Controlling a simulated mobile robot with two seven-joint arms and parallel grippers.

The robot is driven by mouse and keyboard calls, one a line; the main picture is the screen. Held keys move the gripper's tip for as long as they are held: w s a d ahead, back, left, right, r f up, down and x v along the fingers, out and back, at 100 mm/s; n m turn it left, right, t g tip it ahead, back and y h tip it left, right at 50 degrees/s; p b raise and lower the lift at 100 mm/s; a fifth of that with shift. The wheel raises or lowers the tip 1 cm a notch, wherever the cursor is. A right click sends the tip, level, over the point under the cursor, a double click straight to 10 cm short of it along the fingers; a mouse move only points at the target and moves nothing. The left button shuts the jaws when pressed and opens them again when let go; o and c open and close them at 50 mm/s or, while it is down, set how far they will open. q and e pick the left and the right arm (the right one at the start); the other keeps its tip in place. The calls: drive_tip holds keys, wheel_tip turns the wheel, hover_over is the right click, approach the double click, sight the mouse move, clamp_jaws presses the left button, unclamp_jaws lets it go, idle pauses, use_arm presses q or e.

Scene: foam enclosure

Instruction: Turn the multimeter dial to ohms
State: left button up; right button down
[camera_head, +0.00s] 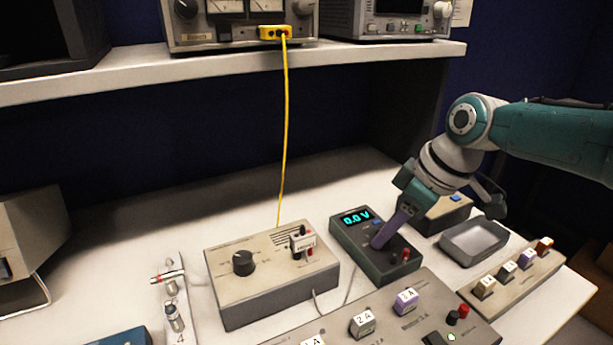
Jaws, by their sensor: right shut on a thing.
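The multimeter (375,262) is a dark box on the bench, right of centre, with a lit cyan display (357,217) that reads 0.0 V. Red and black sockets sit at its front right. My right gripper (381,240) reaches down from the right onto the multimeter's face, shut on the dial just below the display. The fingers hide the dial, so its pointer and markings cannot be read. My left gripper is not in view.
A beige box with a black knob (243,262) stands left of the multimeter. A grey tray (474,240) and a strip of small blocks (508,270) are to the right. A yellow cable (285,120) hangs from the shelf.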

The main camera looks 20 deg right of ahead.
drive_tip(key=m+p, duration=0.1)
drive_tip(key=m+h+p, duration=0.1)
drive_tip(key=m, duration=0.1)
drive_tip(key=m+p, duration=0.1)
drive_tip(key=shift+a+r+m+t+h+p, duration=0.25)
drive_tip(key=shift+m+t+h+p, duration=0.05)
drive_tip(key=shift+m, duration=0.1)
drive_tip(key=shift+m+h+p, duration=0.3)
drive_tip(key=shift+m+p, duration=0.1)
drive_tip(key=shift+m, duration=0.5)
drive_tip(key=shift+a+f+m+h, duration=0.15)
drive_tip(key=shift+m+h, duration=0.25)
drive_tip(key=shift+m, duration=0.5)
drive_tip(key=m+h, duration=0.1)
drive_tip(key=m, duration=0.1)
drive_tip(key=shift+f+m, duration=0.1)
drive_tip(key=shift+m, duration=0.2)
drive_tip(key=shift+m+g+h+b, duration=0.35)
drive_tip(key=shift+m+g+h, duration=0.15)
drive_tip(key=shift+m, duration=1)
drive_tip(key=c, duration=0.5)
unclamp_jaws()
drive_tip(key=shift+c, duration=0.2)
